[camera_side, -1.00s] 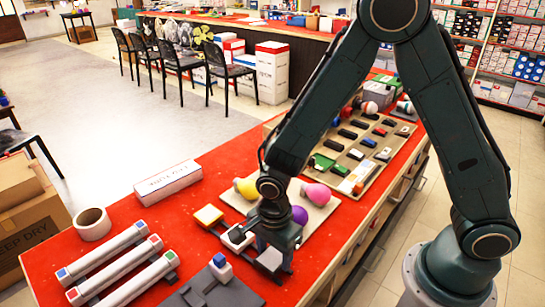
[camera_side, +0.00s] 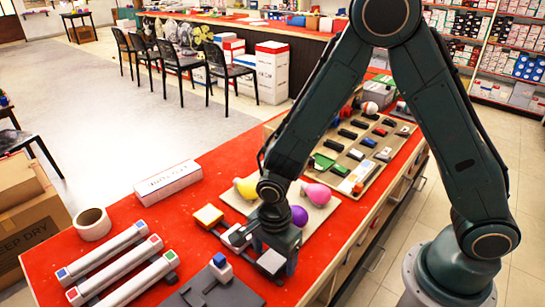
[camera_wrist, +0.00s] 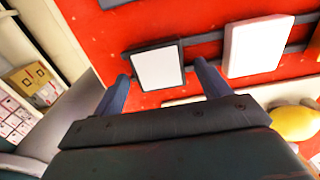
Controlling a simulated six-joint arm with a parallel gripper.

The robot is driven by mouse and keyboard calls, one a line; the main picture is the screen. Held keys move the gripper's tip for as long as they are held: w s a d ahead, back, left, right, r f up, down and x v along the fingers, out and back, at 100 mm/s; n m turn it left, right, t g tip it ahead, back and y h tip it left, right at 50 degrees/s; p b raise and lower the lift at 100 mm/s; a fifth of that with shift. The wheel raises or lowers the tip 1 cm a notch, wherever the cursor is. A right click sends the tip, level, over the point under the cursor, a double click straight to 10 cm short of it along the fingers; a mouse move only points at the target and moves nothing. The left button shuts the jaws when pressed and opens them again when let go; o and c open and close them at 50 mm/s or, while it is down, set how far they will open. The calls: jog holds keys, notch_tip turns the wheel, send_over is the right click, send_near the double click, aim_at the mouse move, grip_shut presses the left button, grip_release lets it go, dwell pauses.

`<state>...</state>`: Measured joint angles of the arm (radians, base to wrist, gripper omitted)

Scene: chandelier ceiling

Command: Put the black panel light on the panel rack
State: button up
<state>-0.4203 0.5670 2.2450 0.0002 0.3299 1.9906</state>
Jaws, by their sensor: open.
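A white-faced panel light with a dark frame, the black one (camera_wrist: 157,66), lies between my fingertips in the wrist view. Its white face also shows beside my gripper in the side view (camera_side: 270,261). The panel rack (camera_wrist: 205,37) is a pair of dark rails. The black panel light lies at the end of the rails and overlaps one; whether it is fully seated cannot be told. A plain white panel (camera_wrist: 257,45) and an orange-edged panel (camera_side: 208,215) sit farther along. My gripper (camera_wrist: 162,80) is open, its fingers apart on either side of the black panel light.
Yellow (camera_side: 247,187) and pink (camera_side: 317,194) bulbs lie on a pale board beside the rack. Tubes (camera_side: 120,266) and a dark fixture (camera_side: 214,291) are at the near left. A tray of small parts (camera_side: 360,150) stands behind. Red table is bare near the white box (camera_side: 168,180).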

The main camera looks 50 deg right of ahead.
aim_at(276, 257)
notch_tip(276, 257, up, 12)
jog(key=shift+r, duration=0.15)
dwell(0.7)
dwell(0.5)
jog(key=s+d+r+n+t, duration=0.5)
jog(key=s+d+r+n, duration=0.9)
jog(key=n, duration=0.4)
jog(key=shift+d+r+t, duration=0.15)
jog(key=shift+r+t, duration=0.15)
jog(key=shift+r, duration=0.4)
dwell(0.6)
